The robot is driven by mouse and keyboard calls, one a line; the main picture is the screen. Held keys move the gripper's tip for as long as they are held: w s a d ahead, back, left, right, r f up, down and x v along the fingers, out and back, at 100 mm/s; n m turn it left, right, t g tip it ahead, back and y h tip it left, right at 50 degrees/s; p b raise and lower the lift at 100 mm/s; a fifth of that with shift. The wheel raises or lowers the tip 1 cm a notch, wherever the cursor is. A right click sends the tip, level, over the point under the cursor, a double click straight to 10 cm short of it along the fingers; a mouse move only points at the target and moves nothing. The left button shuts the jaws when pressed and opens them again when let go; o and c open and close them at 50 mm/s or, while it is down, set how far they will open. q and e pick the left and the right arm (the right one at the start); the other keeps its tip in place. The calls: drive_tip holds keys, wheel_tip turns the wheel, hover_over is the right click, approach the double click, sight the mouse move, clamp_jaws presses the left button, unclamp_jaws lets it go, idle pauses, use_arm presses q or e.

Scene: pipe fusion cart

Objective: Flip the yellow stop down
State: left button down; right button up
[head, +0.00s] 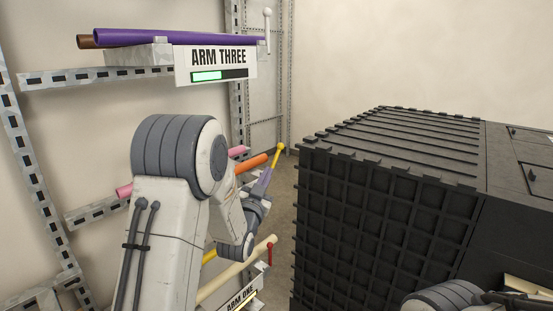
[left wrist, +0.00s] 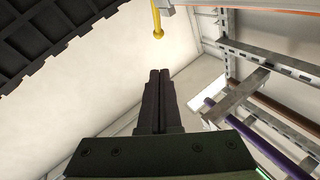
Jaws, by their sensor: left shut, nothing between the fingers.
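The yellow stop (head: 278,155) is a thin rod with a ball at its tip. In the head view it points up, leaning a little right, at the end of the middle rack arm beside the orange pipe (head: 251,163). In the left wrist view the yellow stop (left wrist: 157,22) shows at the top, beyond my fingertips. My left gripper (head: 262,188) is just below the stop in the head view. In the left wrist view its fingers (left wrist: 159,75) are shut and empty, with a visible gap to the stop's ball. The stop's base is partly hidden. My right gripper is out of view.
The upper arm, labelled ARM THREE (head: 218,58), holds a purple pipe (head: 170,37) and has an upright white stop (head: 267,30). A lower arm has a red stop (head: 270,252) and a cream pipe (head: 232,275). A large black ribbed box (head: 385,220) stands to the right.

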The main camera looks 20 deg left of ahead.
use_arm(q)
drive_tip(key=p, duration=0.4)
approach(280, 149)
wheel_tip(280, 149, up, 4)
drive_tip(key=w, duration=0.2)
drive_tip(key=w+f, duration=0.1)
drive_tip(key=w+f+p, duration=0.1)
drive_tip(key=shift+w+a, duration=0.15)
drive_tip(key=shift+w, duration=0.25)
drive_tip(key=shift+w+a+f, duration=0.15)
drive_tip(key=shift+w+f, duration=0.15)
drive_tip(key=shift+w, duration=0.15)
drive_tip(key=shift+r, duration=0.1)
